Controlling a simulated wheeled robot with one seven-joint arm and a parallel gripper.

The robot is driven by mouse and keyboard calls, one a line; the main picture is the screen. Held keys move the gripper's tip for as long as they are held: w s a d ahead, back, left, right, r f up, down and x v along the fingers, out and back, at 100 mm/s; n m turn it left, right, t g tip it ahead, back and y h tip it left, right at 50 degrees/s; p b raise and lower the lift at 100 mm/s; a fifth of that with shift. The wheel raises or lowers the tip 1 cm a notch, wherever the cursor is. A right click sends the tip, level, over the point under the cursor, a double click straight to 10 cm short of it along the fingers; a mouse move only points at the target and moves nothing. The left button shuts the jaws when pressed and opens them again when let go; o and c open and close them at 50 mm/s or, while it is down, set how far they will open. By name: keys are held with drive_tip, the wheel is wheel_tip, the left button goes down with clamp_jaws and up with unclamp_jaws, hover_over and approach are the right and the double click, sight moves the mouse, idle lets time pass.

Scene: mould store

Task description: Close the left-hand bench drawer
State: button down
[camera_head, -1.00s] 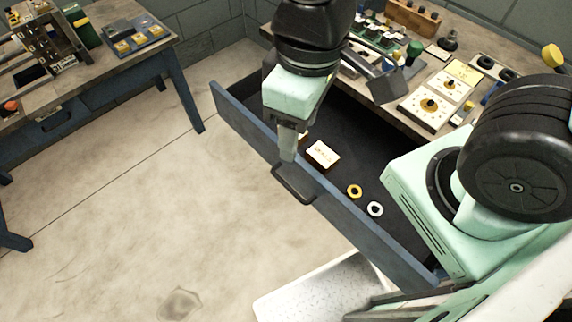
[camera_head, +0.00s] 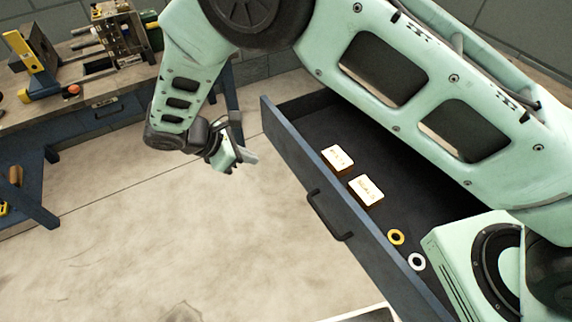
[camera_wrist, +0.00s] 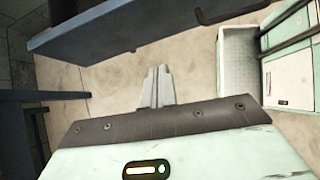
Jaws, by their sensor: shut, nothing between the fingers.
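The bench drawer (camera_head: 278,128) stands pulled out, a dark blue box with a black handle (camera_head: 328,216) on its front. In the wrist view the drawer front (camera_wrist: 150,30) crosses the top, with the handle (camera_wrist: 228,14) at upper right. My gripper (camera_head: 248,157) is in front of the drawer, to the left of its front and apart from it, over open floor. Its fingers are together and empty in the wrist view (camera_wrist: 158,88). Inside the drawer lie two labelled white blocks (camera_head: 338,158), a yellow ring (camera_head: 396,237) and a white ring (camera_head: 416,261). My arm hides the bench top above.
Another workbench (camera_head: 100,115) with blue legs, a rack and tools stands at the left. Pale floor (camera_head: 170,240) lies clear between it and the drawer. Walls close off the back.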

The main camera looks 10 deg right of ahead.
wheel_tip(320, 180, down, 4)
drive_tip(key=w+n+t+h, duration=0.1)
drive_tip(key=w, duration=0.1)
drive_tip(key=p, duration=0.4)
approach(295, 162)
wheel_tip(295, 162, down, 4)
drive_tip(key=d, duration=0.3)
drive_tip(key=shift+w+d+f, duration=0.1)
drive_tip(key=shift+w+d, duration=0.45)
drive_tip(key=shift+d, duration=0.05)
drive_tip(key=shift+d, duration=0.1)
drive_tip(key=w+d+b, duration=0.1)
drive_tip(key=w+d, duration=0.1)
drive_tip(key=d, duration=0.7)
drive_tip(key=w+d+b, duration=0.1)
drive_tip(key=w+d, duration=0.2)
drive_tip(key=d, duration=0.6)
drive_tip(key=w+d+b, duration=0.1)
drive_tip(key=w+d, duration=0.2)
drive_tip(key=d, duration=0.6)
drive_tip(key=shift+w+d, duration=0.25)
drive_tip(key=shift+d, duration=0.5)
